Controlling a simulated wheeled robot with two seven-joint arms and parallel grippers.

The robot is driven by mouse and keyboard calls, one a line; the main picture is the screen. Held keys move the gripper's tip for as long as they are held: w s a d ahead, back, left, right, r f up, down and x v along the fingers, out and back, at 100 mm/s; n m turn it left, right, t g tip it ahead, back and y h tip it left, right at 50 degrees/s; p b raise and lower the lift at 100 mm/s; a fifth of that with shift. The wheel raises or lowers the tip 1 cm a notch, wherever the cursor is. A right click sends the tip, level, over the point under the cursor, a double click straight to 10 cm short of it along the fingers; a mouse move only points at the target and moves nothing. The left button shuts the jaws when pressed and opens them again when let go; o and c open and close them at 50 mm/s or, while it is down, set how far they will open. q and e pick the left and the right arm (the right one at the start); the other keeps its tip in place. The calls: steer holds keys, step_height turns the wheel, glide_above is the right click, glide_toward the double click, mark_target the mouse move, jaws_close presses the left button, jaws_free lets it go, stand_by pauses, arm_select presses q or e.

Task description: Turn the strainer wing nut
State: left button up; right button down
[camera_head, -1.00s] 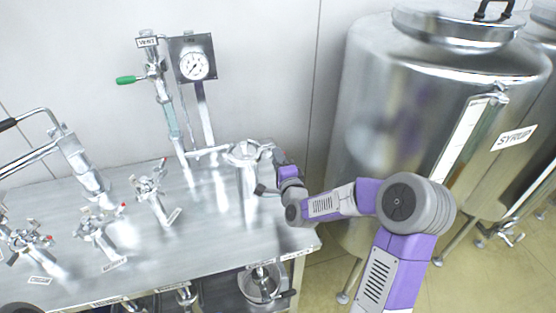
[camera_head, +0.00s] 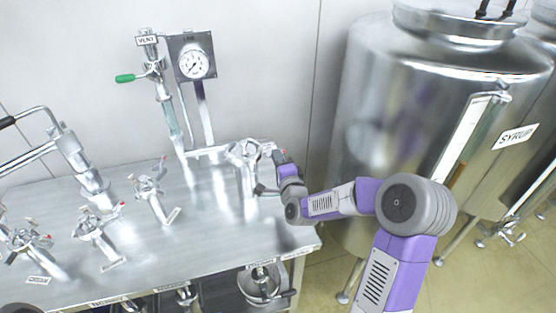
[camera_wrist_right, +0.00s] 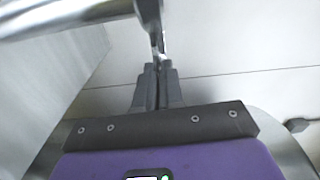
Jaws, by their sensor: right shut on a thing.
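The strainer (camera_head: 246,178) is an upright metal cylinder near the right end of the steel table, with clamp parts at its top. My right gripper (camera_head: 277,155) is at the right side of the strainer's top, small and partly hidden by its own wrist. In the right wrist view its two dark fingers (camera_wrist_right: 157,72) are close together on a thin metal piece (camera_wrist_right: 155,30), which looks like the wing nut. The nut's full shape is hidden between the fingers. My left gripper is not in view.
Several valve fittings (camera_head: 150,190) stand to the left. A large syrup tank (camera_head: 385,130) is right of the table.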

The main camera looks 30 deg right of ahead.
steer(key=shift+n+b, duration=5.4)
steer(key=shift+n, duration=3.7)
steer(key=c, duration=1.3)
jaws_free()
steer(key=shift+o, duration=0.2)
steer(key=v, duration=0.7)
steer(key=shift+s+p, duration=0.3)
steer(key=shift+p, duration=0.15)
